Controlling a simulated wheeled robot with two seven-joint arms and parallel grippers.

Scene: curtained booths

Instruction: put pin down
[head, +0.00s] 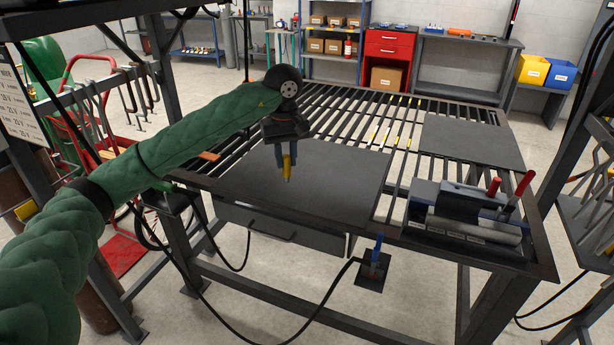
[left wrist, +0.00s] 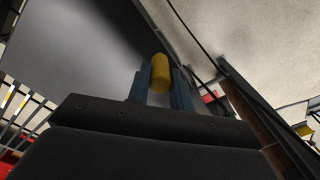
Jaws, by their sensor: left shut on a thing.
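In the head view my left gripper (head: 287,160) points down over the dark flat plate (head: 345,190) on the slatted table. It is shut on a yellow pin (head: 287,170), which hangs tip down between the blue fingers. In the left wrist view the fingers (left wrist: 161,85) hold the same yellow pin (left wrist: 160,72), and its rounded end faces the camera. I cannot tell whether the pin's tip touches the plate. My right gripper does not show in either view.
A grey rack (head: 468,222) with red-handled tools stands at the table's front right. A second flat plate (head: 472,140) lies at the back right. A drawer (head: 280,228) hangs under the front edge. Most of the nearer plate is clear.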

